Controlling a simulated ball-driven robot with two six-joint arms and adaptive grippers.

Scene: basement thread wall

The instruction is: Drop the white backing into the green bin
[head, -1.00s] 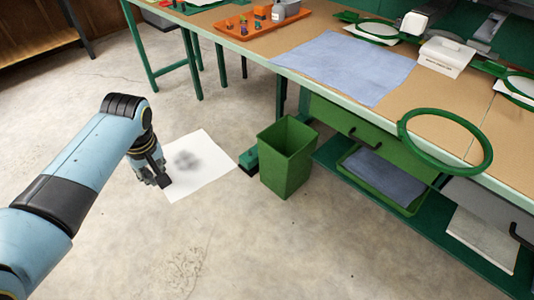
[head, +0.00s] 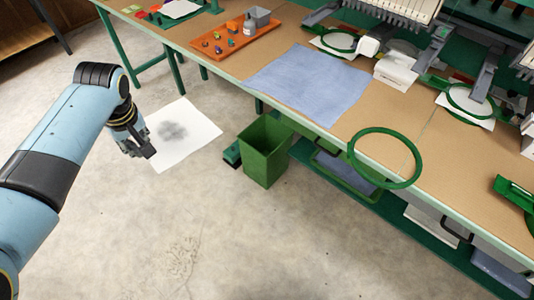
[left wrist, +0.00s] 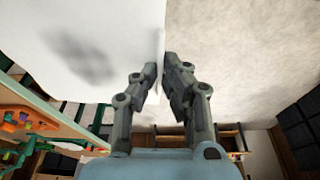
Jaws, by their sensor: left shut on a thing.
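The white backing (head: 184,134) is a flat white sheet with a grey smudge, held out to the left of the green bin. It also fills the upper left of the left wrist view (left wrist: 60,25). My left gripper (head: 148,154) is shut on the sheet's near left edge; in the left wrist view its fingers (left wrist: 162,75) pinch that edge. The green bin (head: 266,152) stands upright on the floor by the table, open at the top, right of the sheet and apart from it. My right gripper is not in view.
The long table (head: 225,62) holds a blue cloth (head: 310,84), an orange tray (head: 236,40) with small items and a green hoop (head: 358,150) at its front edge. Embroidery machines stand at the back right. The front floor is clear.

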